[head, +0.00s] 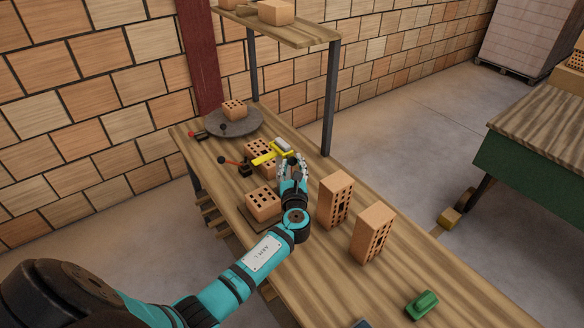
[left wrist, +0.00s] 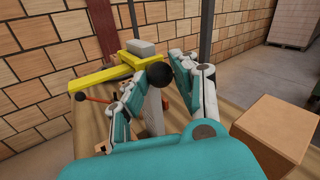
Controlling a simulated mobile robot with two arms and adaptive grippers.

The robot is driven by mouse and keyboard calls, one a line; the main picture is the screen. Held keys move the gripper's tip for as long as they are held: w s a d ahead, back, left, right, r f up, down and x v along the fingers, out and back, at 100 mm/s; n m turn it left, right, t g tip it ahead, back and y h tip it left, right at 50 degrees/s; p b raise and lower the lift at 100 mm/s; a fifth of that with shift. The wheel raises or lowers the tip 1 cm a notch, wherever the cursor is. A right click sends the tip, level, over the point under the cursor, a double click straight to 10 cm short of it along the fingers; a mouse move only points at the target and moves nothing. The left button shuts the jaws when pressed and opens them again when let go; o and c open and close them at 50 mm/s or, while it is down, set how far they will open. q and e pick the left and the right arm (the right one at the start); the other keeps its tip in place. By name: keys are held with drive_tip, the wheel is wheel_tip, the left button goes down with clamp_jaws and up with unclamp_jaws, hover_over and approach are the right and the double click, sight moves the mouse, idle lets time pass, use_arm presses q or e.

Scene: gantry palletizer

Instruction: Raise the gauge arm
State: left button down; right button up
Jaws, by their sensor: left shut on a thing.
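The gauge arm (head: 264,157) looks like a yellow bar with a grey block on it, above the wooden bench. It also shows in the left wrist view (left wrist: 104,76), with the grey block (left wrist: 143,47) on top. A black ball knob (left wrist: 159,74) sits between my left fingers, at the near end of the yellow bar. My left gripper (head: 291,163) is shut on this knob; it also shows in the left wrist view (left wrist: 153,85). The exact finger contact is partly hidden. My right gripper is not in view.
A perforated brick (head: 262,203) lies left of my left wrist. Two bricks stand upright to the right (head: 335,200) (head: 372,233). A red lever (head: 233,162) and a round turntable (head: 240,126) with a brick are farther back. A green object (head: 422,304) lies at the near end.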

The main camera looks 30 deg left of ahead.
use_arm(q)
drive_tip(key=shift+r, duration=0.4)
drive_tip(key=shift+w, duration=0.1)
drive_tip(key=c, duration=1.3)
unclamp_jaws()
drive_tip(key=shift+r, duration=0.1)
drive_tip(key=shift+s+d, duration=0.15)
drive_tip(key=shift+s, duration=0.1)
drive_tip(key=shift+s+d+f, duration=0.2)
drive_tip(key=shift+s, duration=0.05)
drive_tip(key=v, duration=1.1)
drive_tip(key=shift+r, duration=0.2)
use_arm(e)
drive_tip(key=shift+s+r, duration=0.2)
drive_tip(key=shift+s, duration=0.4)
use_arm(q)
drive_tip(key=shift+s+f, duration=0.1)
